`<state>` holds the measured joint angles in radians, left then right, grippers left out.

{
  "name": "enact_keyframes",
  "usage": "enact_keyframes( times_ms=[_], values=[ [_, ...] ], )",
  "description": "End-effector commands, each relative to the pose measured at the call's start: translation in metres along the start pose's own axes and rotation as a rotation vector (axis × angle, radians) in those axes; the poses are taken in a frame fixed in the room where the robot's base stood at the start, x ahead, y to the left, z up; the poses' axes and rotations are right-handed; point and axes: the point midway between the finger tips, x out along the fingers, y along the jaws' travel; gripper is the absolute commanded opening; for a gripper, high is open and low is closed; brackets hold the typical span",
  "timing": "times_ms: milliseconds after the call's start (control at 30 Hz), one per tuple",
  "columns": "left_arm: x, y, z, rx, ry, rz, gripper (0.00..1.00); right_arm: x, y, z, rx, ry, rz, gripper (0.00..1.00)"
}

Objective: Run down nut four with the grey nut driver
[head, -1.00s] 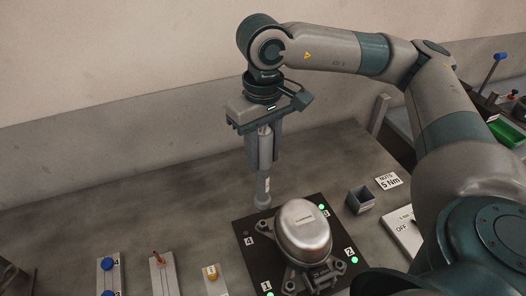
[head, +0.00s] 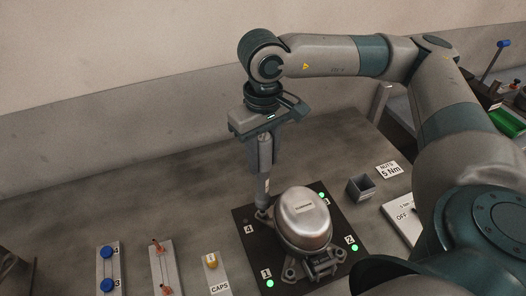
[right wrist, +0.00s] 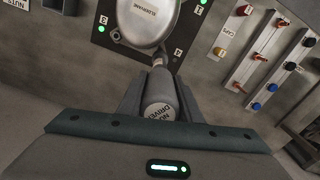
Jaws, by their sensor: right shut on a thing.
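My right gripper (head: 264,160) is shut on the grey nut driver (head: 263,188) and holds it upright. The driver's label shows between the fingers in the right wrist view (right wrist: 159,112). Its lower end reaches down to the pallet (head: 241,214) beside the compressor (head: 302,218), close to the mark 4 (head: 248,229). The end covers the spot there, so I cannot see nut four or tell whether the driver touches it. Green lights show at marks 1 (head: 270,283), 2 (head: 354,248) and 3 (head: 322,195); none shows at 4. My left gripper is out of view.
A small grey nut bin (head: 360,188) and a "NUTS 5 Nm" card (head: 389,169) are at the right. Racks with blue caps (head: 107,268), red-brown parts (head: 161,267) and a yellow cap (head: 211,261) stand front left. The table behind and left of the pallet is clear.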

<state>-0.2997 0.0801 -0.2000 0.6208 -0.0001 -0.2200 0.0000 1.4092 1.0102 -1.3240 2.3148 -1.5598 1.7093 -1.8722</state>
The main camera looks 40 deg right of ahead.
Motion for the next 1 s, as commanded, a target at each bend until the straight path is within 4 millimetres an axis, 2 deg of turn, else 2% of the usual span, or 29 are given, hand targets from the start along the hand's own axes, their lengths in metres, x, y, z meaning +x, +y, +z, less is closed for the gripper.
enact_keyframes(
  times_ms=[1000],
  values=[
    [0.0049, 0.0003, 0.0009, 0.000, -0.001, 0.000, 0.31, 0.0089, -0.0001, -0.0003, 0.000, 0.002, 0.000, 0.00]
  ],
)
